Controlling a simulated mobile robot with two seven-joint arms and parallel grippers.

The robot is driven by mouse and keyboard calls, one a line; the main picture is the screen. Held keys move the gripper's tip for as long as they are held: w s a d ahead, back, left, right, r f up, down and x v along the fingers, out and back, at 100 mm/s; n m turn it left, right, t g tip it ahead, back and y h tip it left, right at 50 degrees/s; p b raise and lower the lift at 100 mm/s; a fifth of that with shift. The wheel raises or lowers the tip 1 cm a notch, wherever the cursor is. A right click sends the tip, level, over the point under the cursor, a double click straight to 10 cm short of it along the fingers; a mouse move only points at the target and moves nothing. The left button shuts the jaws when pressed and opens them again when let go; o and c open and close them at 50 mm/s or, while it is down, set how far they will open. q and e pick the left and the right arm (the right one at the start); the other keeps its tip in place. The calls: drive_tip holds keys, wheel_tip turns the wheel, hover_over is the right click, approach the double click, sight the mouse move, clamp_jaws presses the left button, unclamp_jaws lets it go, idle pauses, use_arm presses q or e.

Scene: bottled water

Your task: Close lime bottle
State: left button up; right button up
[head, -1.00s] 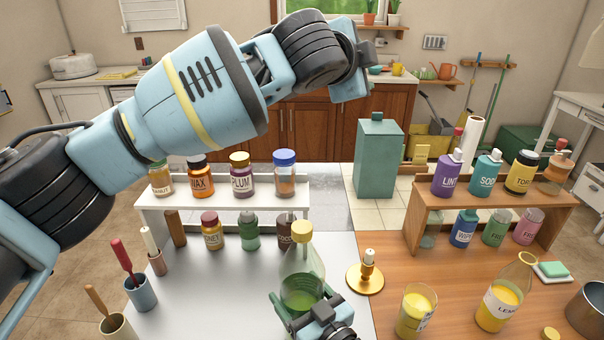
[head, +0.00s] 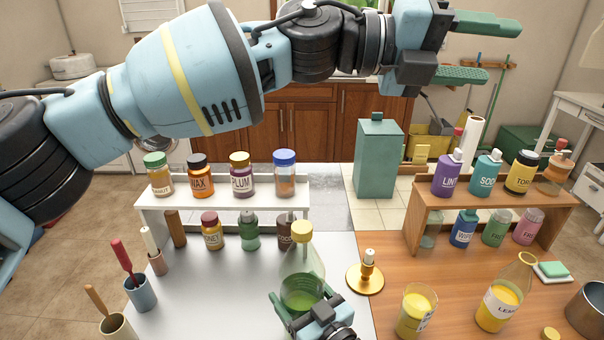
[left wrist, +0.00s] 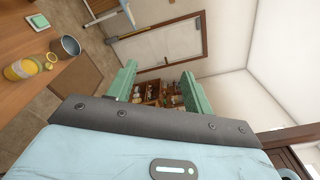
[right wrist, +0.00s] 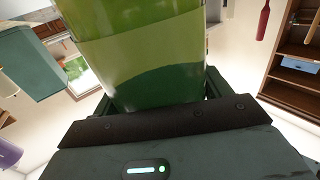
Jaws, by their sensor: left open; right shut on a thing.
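The lime bottle (head: 302,291) is clear with green liquid and stands near the front middle in the head view. A yellow cap (head: 301,232) sits at the top of its neck; whether it is tight I cannot tell. My right gripper (head: 310,308) is shut on the bottle's lower body; the green bottle (right wrist: 150,50) fills the middle of the right wrist view. My left gripper (head: 500,50) is open and empty, high at the upper right, well above and away from the bottle. Its spread fingers (left wrist: 158,80) show nothing between them.
A white rack (head: 215,212) with several jars stands behind the bottle. A wooden rack (head: 480,205) with bottles is at the back right. Cups with tools (head: 140,292) stand left.

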use_arm(q)
wheel_tip(320, 180, down, 7)
drive_tip(key=s+a+m+g+y, duration=0.2)
drive_tip(key=m+y, duration=0.1)
drive_tip(key=y, duration=0.2)
drive_tip(key=t+y, duration=0.3)
drive_tip(key=y, duration=1)
hover_over(302, 226)
drive_tip(key=shift+n, duration=0.3)
wheel_tip(302, 226, down, 10)
drive_tip(key=shift+f, duration=0.1)
drive_tip(key=shift+f, duration=4)
drive_tip(key=c, duration=1.1)
